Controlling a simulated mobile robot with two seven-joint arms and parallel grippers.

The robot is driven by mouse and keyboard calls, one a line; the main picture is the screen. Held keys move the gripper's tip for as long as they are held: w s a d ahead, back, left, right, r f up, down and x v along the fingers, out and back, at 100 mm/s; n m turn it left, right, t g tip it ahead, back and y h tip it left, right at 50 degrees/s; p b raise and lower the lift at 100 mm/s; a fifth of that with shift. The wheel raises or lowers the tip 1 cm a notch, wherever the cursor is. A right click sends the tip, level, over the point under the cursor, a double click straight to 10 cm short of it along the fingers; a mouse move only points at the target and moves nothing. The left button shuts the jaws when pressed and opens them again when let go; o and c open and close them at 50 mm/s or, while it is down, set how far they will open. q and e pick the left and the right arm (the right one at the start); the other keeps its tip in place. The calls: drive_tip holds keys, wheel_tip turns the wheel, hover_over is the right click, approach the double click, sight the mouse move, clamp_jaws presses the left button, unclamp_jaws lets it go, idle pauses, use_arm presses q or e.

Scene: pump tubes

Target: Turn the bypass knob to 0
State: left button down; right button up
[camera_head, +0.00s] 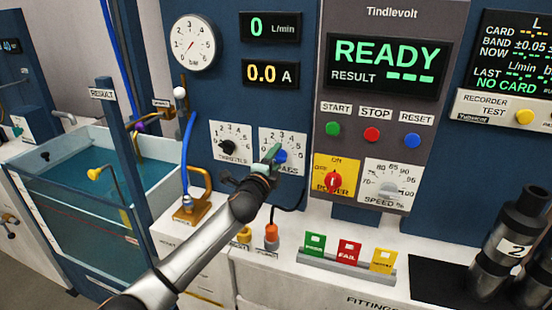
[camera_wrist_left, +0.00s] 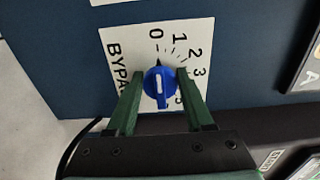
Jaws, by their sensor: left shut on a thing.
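The bypass knob (camera_wrist_left: 159,84) is blue with a white stripe and sits on a white dial plate (camera_wrist_left: 117,47) marked BYPASS. In the left wrist view the stripe runs nearly up and down, roughly in line with the 0 at the top. A small dark mark shows between knob and 0. I cannot tell clearly which end of the stripe is the pointer. My left gripper (camera_wrist_left: 159,76) has its green fingers on both sides of the knob, shut on it. In the head view the gripper (camera_head: 271,156) partly covers the knob (camera_head: 282,156). My right gripper is not in view.
The throttle knob (camera_head: 229,146) is left of the bypass dial. The red knob (camera_head: 334,182) on a yellow plate and the speed knob (camera_head: 389,187) are to the right. Below stand an orange-topped plug (camera_head: 271,233) and a rack of coloured cards (camera_head: 347,251). A water tank (camera_head: 80,180) is at left.

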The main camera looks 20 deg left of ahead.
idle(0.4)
use_arm(q)
drive_tip(key=shift+c, duration=1.4)
unclamp_jaws()
drive_tip(key=s, duration=1.2)
drive_tip(key=shift+s+a, duration=0.25)
drive_tip(key=shift+f, duration=0.1)
